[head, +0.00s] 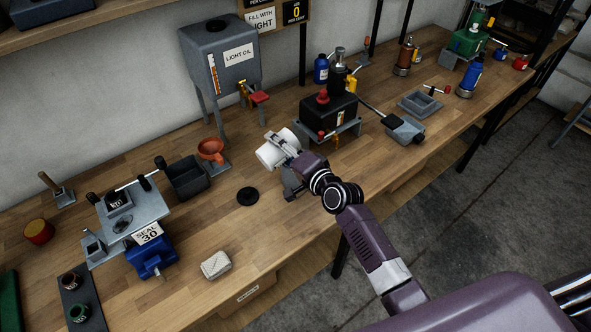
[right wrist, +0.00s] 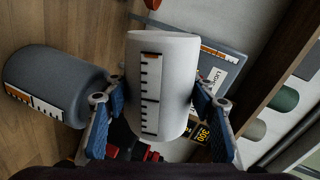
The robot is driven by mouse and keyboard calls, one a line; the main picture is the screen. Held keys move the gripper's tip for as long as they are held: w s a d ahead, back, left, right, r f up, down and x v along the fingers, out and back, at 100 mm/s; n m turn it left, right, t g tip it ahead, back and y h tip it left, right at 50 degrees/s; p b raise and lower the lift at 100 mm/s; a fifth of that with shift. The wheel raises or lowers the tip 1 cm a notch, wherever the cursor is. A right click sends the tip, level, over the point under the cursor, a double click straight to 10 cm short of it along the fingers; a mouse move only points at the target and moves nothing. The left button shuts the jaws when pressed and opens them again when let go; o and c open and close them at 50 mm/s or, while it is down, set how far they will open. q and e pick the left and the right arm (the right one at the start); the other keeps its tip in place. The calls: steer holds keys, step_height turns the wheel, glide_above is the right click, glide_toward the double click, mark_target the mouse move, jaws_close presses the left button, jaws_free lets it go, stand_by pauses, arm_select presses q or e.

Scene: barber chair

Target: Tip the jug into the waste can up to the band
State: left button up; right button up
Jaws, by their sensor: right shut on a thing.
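The white jug (head: 272,151) is in my right gripper (head: 283,154), tipped well over to one side above the bench. In the right wrist view the jug (right wrist: 163,85) shows a black-and-white scale with an orange end. The right gripper (right wrist: 160,108) has its blue pads on both sides of it. A dark grey rounded can (right wrist: 52,82) with a similar scale, which looks like the waste can, is just beside and below the jug. In the head view I cannot clearly make this can out behind the jug and gripper. No liquid shows. My left gripper is not in view.
A light oil tank (head: 222,65) stands behind, with an orange funnel (head: 211,149) and black bin (head: 188,177) to the left. A black pump unit (head: 327,114) is close behind right. A black disc (head: 247,196) lies on the bench, with bare wood around it.

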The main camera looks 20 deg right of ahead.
steer(key=shift+a+r+n+p, duration=0.1)
steer(key=shift+r+n+p, duration=0.15)
steer(key=shift+n+p, duration=0.2)
steer(key=shift+s+a+r+n+h, duration=0.15)
steer(key=shift+r+n+h, duration=0.1)
steer(key=shift+n, duration=0.25)
steer(key=shift+a+r+n+h, duration=0.1)
steer(key=shift+n+h, duration=0.15)
steer(key=shift+n, duration=0.2)
steer(key=n, duration=0.1)
steer(key=n+t, duration=0.1)
steer(key=shift+r+n+h, duration=0.3)
steer(key=shift+n, duration=0.1)
